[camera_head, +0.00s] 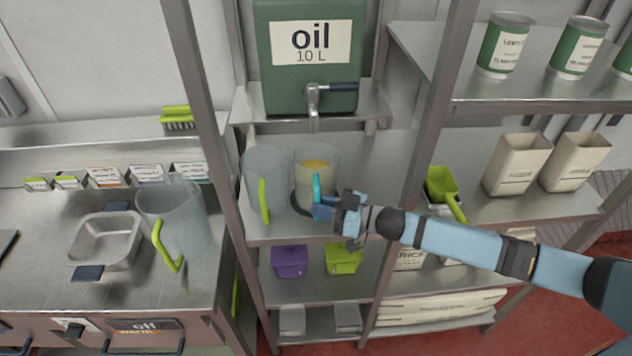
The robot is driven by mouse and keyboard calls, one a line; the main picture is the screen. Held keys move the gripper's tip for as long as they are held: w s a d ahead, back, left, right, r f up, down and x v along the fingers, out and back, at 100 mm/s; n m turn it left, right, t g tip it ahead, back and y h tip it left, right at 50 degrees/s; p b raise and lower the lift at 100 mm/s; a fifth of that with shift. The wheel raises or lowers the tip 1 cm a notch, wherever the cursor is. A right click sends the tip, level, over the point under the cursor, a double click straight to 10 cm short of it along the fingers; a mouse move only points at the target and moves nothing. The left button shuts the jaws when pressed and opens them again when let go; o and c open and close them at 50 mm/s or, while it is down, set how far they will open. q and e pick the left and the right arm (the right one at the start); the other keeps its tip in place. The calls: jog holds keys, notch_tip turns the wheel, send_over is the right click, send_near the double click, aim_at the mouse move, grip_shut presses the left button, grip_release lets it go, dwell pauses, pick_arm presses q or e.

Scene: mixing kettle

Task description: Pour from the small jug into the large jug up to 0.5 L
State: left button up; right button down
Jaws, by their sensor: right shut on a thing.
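A clear jug with a blue handle (306,180) stands upright on the middle shelf under the oil tap and holds some yellow liquid. It looks like the small jug. My right gripper (326,208) is shut on its blue handle, with the arm coming in from the right. A larger clear jug with a green handle (172,212) stands on the counter at the left. A similar green-handled jug (262,172) stands on the shelf just left of the small jug. Both look empty. Volume marks are too small to read. My left gripper is not in view.
A green oil tank (277,75) with a tap (314,98) is above the small jug. A shelf post (212,110) stands between shelf and counter. A metal pan (106,236) is on the counter. A green scoop (443,190) and beige containers (515,165) are at right.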

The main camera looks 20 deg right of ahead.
aim_at(315, 186)
notch_tip(315, 186, up, 6)
jog(key=p, duration=0.5)
jog(key=shift+p, duration=0.4)
